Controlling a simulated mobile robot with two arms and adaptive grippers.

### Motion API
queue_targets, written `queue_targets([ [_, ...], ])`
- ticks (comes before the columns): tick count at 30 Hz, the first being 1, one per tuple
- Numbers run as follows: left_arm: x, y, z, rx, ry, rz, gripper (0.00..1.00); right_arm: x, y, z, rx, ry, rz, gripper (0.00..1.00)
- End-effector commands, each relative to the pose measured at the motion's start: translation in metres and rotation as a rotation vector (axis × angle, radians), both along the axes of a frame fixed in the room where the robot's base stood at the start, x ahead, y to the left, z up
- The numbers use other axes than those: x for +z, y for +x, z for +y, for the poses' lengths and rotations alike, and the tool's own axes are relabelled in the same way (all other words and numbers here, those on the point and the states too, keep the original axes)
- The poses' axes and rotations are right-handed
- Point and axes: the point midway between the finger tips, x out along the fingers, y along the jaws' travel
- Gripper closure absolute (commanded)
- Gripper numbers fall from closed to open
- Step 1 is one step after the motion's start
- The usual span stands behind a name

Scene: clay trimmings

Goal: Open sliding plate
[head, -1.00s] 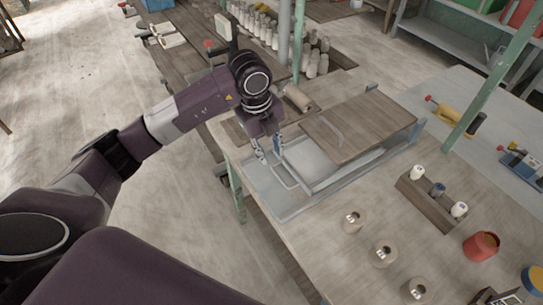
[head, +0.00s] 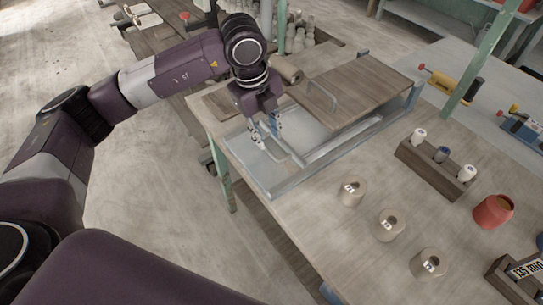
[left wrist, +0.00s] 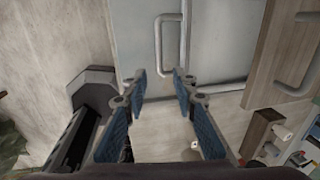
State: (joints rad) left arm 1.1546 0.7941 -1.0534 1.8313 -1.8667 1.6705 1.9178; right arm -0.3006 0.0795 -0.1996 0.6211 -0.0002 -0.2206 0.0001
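A frame holds two plates: a pale grey plate (head: 300,125) with a grey U-shaped handle (left wrist: 166,40), and a brown wooden plate (head: 365,85) with its own curved handle (head: 325,95). The wooden plate sits toward the right part of the frame. My left gripper (head: 267,138) hangs just over the grey plate, beside its handle. In the left wrist view (left wrist: 160,85) its two blue-padded fingers are apart with nothing between them. The grey handle appears beyond the fingertips; I cannot tell whether they touch it. My right gripper is not in view.
The frame rests on a workbench (head: 335,245). A green post (head: 478,75) rises behind. Open floor lies left.

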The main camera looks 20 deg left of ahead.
Motion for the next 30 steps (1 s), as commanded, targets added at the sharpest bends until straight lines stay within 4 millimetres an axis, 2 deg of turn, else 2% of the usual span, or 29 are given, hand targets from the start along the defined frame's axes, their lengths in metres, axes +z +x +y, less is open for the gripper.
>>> queue_targets([
  [9,-0.045,0.006,-0.005,0.0,0.001,0.004,0.74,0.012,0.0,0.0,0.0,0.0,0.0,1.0],
  [15,-0.067,0.01,-0.007,0.0,0.001,0.001,0.74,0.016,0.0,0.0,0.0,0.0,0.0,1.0],
  [25,-0.072,0.011,-0.007,-0.001,0.0,0.0,0.74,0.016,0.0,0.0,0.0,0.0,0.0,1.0],
  [30,-0.072,0.011,-0.007,-0.001,0.0,0.0,0.92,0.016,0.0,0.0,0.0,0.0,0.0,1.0],
])
